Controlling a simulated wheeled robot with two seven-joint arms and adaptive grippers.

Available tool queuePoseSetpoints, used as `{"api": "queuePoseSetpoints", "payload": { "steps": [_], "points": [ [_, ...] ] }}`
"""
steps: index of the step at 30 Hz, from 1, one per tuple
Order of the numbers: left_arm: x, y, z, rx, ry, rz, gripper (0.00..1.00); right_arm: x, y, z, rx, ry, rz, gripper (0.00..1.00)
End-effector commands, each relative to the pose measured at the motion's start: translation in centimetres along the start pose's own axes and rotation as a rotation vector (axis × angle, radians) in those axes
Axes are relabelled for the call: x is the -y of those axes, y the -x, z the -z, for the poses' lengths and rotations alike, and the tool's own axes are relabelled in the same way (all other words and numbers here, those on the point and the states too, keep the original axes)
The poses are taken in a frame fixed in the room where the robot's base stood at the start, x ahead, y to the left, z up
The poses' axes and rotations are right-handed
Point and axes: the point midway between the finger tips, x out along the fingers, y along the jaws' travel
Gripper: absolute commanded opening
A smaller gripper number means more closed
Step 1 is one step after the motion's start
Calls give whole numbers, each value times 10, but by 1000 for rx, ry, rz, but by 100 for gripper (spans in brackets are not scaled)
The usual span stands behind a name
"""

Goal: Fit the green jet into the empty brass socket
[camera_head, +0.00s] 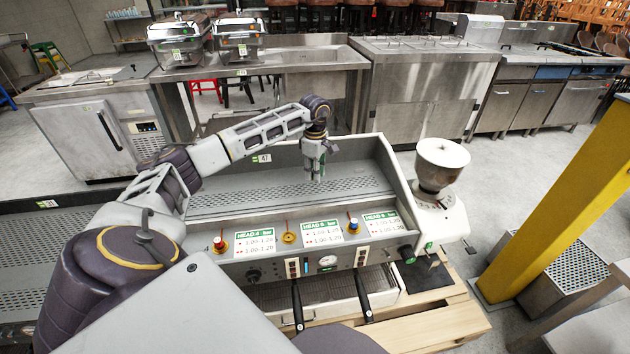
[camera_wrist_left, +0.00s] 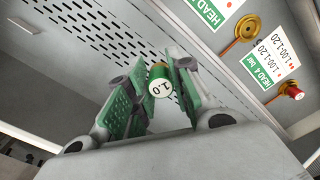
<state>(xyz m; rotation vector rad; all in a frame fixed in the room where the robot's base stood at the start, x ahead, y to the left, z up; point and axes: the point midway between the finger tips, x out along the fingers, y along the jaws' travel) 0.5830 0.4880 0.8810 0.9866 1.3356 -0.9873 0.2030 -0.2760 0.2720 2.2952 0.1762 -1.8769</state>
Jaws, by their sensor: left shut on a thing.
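My left gripper (camera_head: 319,172) hangs fingers-down over the perforated top of the coffee machine, behind the row of sockets. In the left wrist view its green-padded fingers (camera_wrist_left: 158,92) are shut on the green jet (camera_wrist_left: 159,84), whose pale end reads "1.0". The empty brass socket (camera_head: 289,238) is a ring on the machine's front panel, between two label cards; it also shows in the left wrist view (camera_wrist_left: 247,28), apart from the jet. A red jet (camera_head: 219,243) sits in the socket to its left and a blue jet (camera_head: 353,225) in the one to its right.
Label cards (camera_head: 322,234) stand beside the sockets. A grinder hopper (camera_head: 441,163) rises at the machine's right end. The machine's raised back wall (camera_head: 270,155) is close behind my gripper. A yellow post (camera_head: 560,200) stands farther right. The space above the panel is clear.

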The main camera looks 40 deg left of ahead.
Motion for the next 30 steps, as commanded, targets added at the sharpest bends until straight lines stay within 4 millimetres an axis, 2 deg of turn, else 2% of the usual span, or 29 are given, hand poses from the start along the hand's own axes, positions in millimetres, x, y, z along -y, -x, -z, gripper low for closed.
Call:
{"api": "queuePoseSetpoints", "payload": {
  "steps": [3, 9, 30],
  "points": [
    [-1, 15, 0, 2, 0, -3, 0, -1, 1, 0, -2, 1, -1, 45],
    [-1, 26, 0, 1, 1, -3, 0, -2, 0, 1, -3, 2, -2, 45],
    [1, 25, 1, 0, 1, -1, 0, -3, 1, 1, -5, 0, -3, 45]
  ]
}}
